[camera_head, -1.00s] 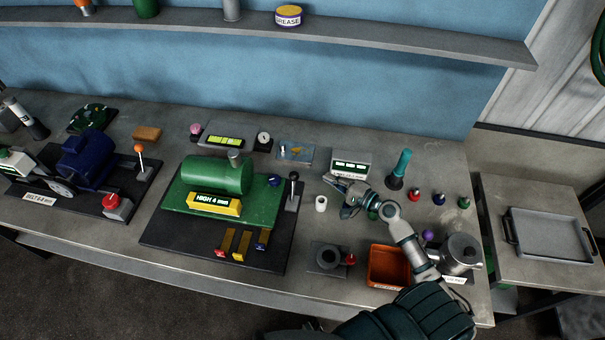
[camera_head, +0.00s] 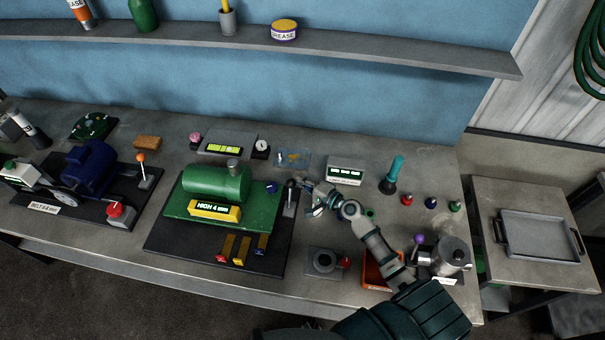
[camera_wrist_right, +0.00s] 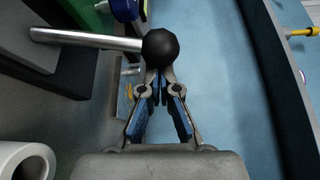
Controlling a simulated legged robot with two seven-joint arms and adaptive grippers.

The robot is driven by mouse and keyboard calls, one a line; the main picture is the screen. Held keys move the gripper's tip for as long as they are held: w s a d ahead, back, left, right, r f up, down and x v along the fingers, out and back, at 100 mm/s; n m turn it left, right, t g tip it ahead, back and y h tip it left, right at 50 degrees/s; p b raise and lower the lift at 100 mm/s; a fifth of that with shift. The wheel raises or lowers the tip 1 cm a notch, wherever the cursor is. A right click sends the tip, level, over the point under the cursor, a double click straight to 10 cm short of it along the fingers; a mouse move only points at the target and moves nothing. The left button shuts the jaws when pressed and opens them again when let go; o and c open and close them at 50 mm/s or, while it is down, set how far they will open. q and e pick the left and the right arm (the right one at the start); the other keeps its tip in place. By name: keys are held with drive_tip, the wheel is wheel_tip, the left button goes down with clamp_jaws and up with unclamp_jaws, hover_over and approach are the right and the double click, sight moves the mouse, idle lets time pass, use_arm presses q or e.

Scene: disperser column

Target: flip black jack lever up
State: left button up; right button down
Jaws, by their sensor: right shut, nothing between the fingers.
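The black lever (camera_head: 290,193) has a metal rod and a black ball knob and stands at the right edge of the black base plate (camera_head: 170,246) that carries the green machine (camera_head: 217,184). The rod looks roughly upright in the head view. My right gripper (camera_head: 306,187) is just right of the lever, shut and empty. In the right wrist view, the black knob (camera_wrist_right: 160,47) is right at the tips of my right gripper (camera_wrist_right: 158,75) and overlaps them; I cannot tell whether they touch. My left gripper is not in view.
An orange bin (camera_head: 371,272) and a metal pot (camera_head: 452,254) lie near my right forearm. A grey display box (camera_head: 345,172) stands behind the gripper. A white cylinder (camera_wrist_right: 22,160) shows low in the wrist view. A red-handled block (camera_head: 324,262) is in front.

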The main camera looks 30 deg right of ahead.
drive_tip(key=shift+d+f, duration=0.2)
drive_tip(key=shift+r, duration=0.1)
drive_tip(key=shift+s+a+r, duration=0.15)
drive_tip(key=shift+s+a, duration=0.05)
drive_tip(key=shift+a, duration=0.1)
drive_tip(key=shift+s+r, duration=0.1)
drive_tip(key=s+a+n+t+b, duration=0.1)
drive_tip(key=s+a+n+b, duration=0.1)
drive_tip(key=s+a+b, duration=0.2)
drive_tip(key=shift+s+a+r+n+y, duration=0.35)
drive_tip(key=shift+s+a, duration=0.25)
drive_tip(key=shift+s, duration=0.75)
